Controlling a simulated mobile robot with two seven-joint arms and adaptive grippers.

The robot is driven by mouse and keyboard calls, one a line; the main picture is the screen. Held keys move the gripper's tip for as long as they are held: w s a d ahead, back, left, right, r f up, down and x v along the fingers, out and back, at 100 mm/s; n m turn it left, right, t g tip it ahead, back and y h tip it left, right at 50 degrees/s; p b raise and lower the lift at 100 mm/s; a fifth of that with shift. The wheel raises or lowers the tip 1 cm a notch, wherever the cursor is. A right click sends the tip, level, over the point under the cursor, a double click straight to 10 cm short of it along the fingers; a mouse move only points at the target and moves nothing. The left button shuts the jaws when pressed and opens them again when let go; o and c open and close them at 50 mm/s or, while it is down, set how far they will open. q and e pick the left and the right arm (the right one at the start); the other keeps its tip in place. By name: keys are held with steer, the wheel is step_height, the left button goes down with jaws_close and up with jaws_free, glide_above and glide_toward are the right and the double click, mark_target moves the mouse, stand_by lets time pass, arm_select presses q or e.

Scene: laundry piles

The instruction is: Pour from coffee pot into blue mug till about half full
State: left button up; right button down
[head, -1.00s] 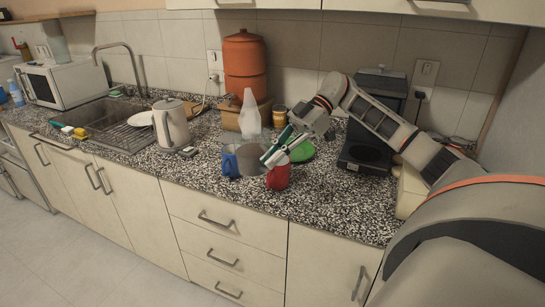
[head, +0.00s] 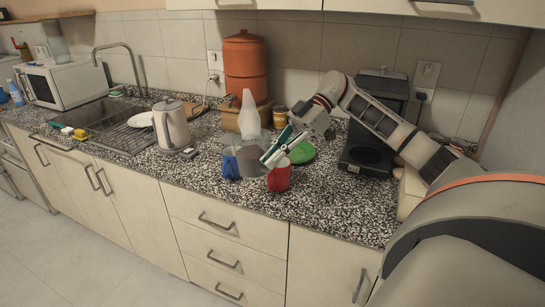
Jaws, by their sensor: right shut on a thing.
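The blue mug (head: 230,166) stands on the speckled counter near its front edge. The coffee pot (head: 251,160), grey and see-through, is beside it on the right and looks tilted toward it, overlapping it in the picture. My right gripper (head: 272,154) is shut on the coffee pot, on the pot's right side; the exact grip is small and partly hidden. I cannot tell the level of coffee in the mug or see a stream. My left gripper is not in view.
The black coffee maker (head: 368,158) is to the right. A white kettle (head: 171,126) and the sink (head: 93,116) are to the left. The front right counter is clear.

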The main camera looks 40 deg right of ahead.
steer(key=shift+w+r+g+p, duration=0.25)
steer(key=shift+r+g+p, duration=0.1)
steer(key=shift+r, duration=0.2)
stand_by(0.8)
